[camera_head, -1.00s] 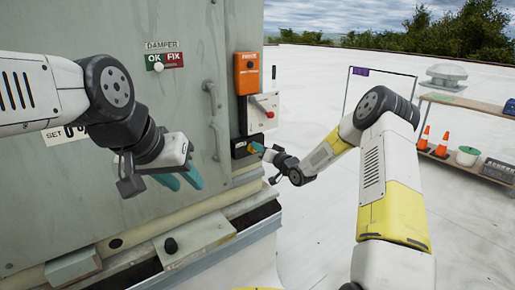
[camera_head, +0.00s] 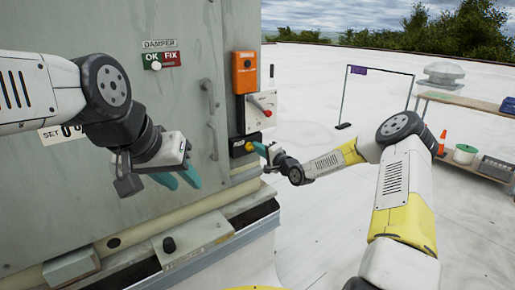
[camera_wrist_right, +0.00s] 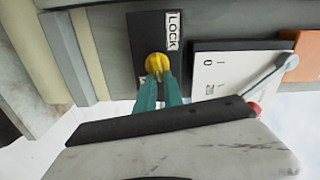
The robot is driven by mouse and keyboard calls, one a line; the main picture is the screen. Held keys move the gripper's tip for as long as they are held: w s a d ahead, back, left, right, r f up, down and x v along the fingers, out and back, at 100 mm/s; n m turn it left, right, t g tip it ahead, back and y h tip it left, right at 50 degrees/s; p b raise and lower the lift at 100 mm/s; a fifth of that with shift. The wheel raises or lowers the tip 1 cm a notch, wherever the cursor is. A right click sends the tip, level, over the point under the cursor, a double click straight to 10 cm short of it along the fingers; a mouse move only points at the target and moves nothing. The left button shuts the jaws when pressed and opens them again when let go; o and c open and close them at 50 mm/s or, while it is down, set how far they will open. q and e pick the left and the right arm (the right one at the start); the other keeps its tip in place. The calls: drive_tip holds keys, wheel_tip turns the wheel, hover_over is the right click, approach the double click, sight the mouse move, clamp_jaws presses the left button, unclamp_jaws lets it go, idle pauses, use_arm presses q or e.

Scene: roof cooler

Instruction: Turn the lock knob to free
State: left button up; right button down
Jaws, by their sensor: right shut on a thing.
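The yellow lock knob (camera_wrist_right: 157,63) sits on a black plate (camera_wrist_right: 147,30) with a white "LOCK" label in the right wrist view. In the head view the knob (camera_head: 249,146) shows small on the black box low on the cabinet's right edge. My right gripper (camera_wrist_right: 160,82) is shut on the knob, its two teal fingers on either side of it. It also shows in the head view (camera_head: 261,149), with the fingers partly hidden. My left gripper (camera_head: 182,178) hangs in front of the cabinet, its teal fingers apart and empty.
Above the knob are a white switch box with a red-and-grey lever (camera_head: 262,110) and an orange box (camera_head: 245,72). A vertical handle (camera_head: 210,118) is on the grey cabinet door. A ledge (camera_head: 195,240) runs below. A shelf (camera_head: 470,170) stands far right on open white roof.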

drive_tip(key=shift+d+f+m, duration=0.1)
drive_tip(key=shift+f+m, duration=0.05)
drive_tip(key=shift+m, duration=0.75)
drive_tip(key=c, duration=1.5)
unclamp_jaws()
drive_tip(key=shift+o, duration=0.2)
drive_tip(key=v, duration=0.7)
drive_tip(key=shift+s+d, duration=0.2)
drive_tip(key=shift+s, duration=0.1)
